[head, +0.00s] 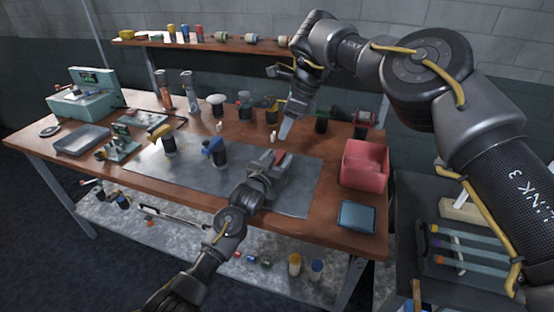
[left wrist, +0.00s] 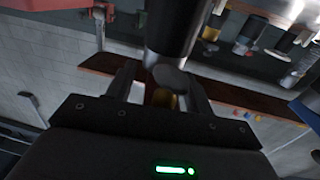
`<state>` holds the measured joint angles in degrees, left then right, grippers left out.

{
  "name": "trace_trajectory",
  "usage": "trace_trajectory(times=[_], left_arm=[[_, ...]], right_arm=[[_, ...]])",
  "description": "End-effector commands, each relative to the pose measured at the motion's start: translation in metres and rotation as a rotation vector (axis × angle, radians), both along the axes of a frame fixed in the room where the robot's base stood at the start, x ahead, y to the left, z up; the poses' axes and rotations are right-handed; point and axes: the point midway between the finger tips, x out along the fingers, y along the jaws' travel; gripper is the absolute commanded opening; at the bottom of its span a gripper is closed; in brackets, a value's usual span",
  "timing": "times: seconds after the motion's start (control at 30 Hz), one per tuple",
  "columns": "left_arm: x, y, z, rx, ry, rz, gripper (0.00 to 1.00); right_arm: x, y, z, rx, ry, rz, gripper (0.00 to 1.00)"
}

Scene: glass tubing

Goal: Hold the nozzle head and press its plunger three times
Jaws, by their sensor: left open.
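Which item is the nozzle head is not certain. Black cylinders with coloured heads stand on the bench, one with a yellow head (head: 168,143) and one with a blue head (head: 214,152) on the grey mat. My left gripper (head: 281,163) is open over the right part of the mat. In the left wrist view, a dark cylinder (left wrist: 174,28) with a grey rounded end (left wrist: 170,77) shows between my left fingers, with a yellow part (left wrist: 164,98) behind it; contact cannot be told. My right gripper (head: 284,72) is above the back of the bench, its jaws unclear. A pale pointed piece (head: 290,122) shows below it.
A red bin (head: 365,165) and a dark blue tray (head: 356,216) occupy the bench's right end. Several small items stand along the back. A teal machine (head: 85,98) and grey tray (head: 82,139) are at the left. The mat's middle front (head: 180,185) is clear.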

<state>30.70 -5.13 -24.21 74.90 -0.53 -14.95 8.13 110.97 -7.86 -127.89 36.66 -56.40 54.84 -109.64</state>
Motion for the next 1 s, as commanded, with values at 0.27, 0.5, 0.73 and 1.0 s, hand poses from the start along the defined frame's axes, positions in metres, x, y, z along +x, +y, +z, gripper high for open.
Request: trace_trajectory(times=[0.27,0.5,0.73,1.0], left_arm=[[0.000,0.000,0.000,0.000,0.000,0.000,0.21],[0.000,0.000,0.000,0.000,0.000,0.000,0.00],[0.000,0.000,0.000,0.000,0.001,0.000,0.00],[0.000,0.000,0.000,0.000,0.001,0.000,0.00]], right_arm=[[0.000,0.000,0.000,0.000,0.000,0.000,0.36],[0.000,0.000,0.000,0.000,0.000,0.000,0.32],[-0.012,0.022,-0.004,0.063,0.046,-0.010,0.02],[-0.017,0.039,-0.006,0.106,0.240,-0.577,0.00]])
